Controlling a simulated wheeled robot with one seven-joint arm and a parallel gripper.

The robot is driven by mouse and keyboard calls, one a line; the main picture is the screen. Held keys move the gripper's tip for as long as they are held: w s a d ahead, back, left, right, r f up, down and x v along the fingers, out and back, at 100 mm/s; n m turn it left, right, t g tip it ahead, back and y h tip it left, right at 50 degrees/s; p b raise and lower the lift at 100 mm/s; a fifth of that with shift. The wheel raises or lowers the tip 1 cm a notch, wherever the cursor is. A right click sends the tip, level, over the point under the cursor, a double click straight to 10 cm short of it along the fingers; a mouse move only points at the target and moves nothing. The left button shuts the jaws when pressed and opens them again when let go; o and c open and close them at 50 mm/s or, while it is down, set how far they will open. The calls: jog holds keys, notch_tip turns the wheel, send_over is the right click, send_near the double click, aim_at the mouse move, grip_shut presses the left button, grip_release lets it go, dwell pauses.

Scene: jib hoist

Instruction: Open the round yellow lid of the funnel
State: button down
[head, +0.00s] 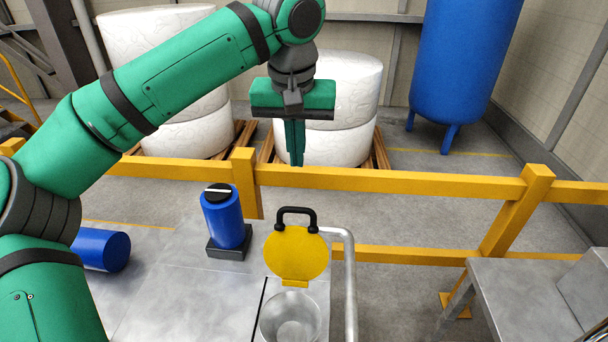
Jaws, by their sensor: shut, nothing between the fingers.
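The round yellow lid (297,255) stands raised, nearly upright, at the back of the funnel, with its inner or outer face toward me. A black handle (297,212) shows at its top edge. The metal funnel (290,318) below it is uncovered and its bowl shows. A small yellow hinge tab joins the lid to the funnel's back rim. My gripper (295,163) hangs above and behind the lid, fingers pointing down and shut, with nothing between them. It is apart from the lid and handle.
A blue canister with a black cap (223,217) stands on a dark base on the metal table (165,300), left of the lid. A blue cylinder (100,250) lies further left. A grey pipe (350,285) bends beside the funnel's right. A yellow railing (400,180) runs behind.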

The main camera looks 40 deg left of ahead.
jog(key=x, duration=1)
jog(key=s, duration=0.1)
jog(key=s+d, duration=0.2)
jog(key=shift+s+d+r, duration=0.1)
jog(key=shift+s+r, duration=0.25)
